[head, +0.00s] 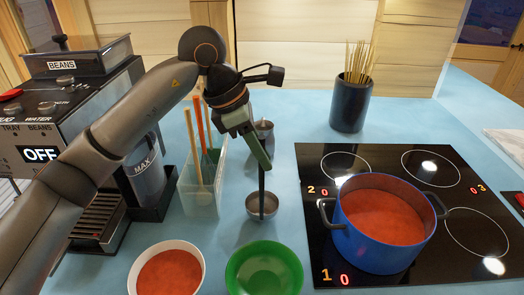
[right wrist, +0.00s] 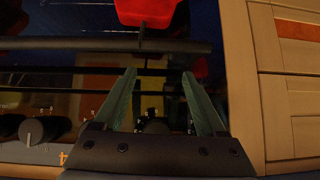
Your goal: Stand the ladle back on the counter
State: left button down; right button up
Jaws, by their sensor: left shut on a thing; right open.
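The ladle (head: 262,205) hangs bowl-down from my left gripper (head: 262,160), with its dark handle upright between the fingers. My left gripper is shut on the handle. The grey metal bowl is at or just above the blue counter (head: 300,120); I cannot tell whether it touches. The top of the handle is partly hidden by the gripper. My right gripper (right wrist: 160,72) is open and empty in the right wrist view, in front of a dark oven-like front with a bar handle (right wrist: 100,45).
A blue pot (head: 372,250) of red soup stands on the black hob (head: 310,165). A green bowl (head: 235,270) and a white bowl (head: 138,285) of soup are in front. A clear utensil bin (head: 200,205) is left of the ladle. A small metal thing (head: 264,128) stands behind it.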

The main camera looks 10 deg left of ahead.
pick_arm(q)
jog(key=shift+f+b, duration=0.55)
jog(key=shift+f, duration=0.05)
pick_arm(e)
jog(key=shift+f, duration=0.5)
dwell(0.4)
pick_arm(q)
jog(key=c, duration=0.8)
grip_release()
jog(key=shift+o, duration=0.2)
pick_arm(e)
jog(key=shift+f, duration=0.3)
pick_arm(q)
jog(key=v, duration=1.2)
jog(key=shift+r, duration=0.25)
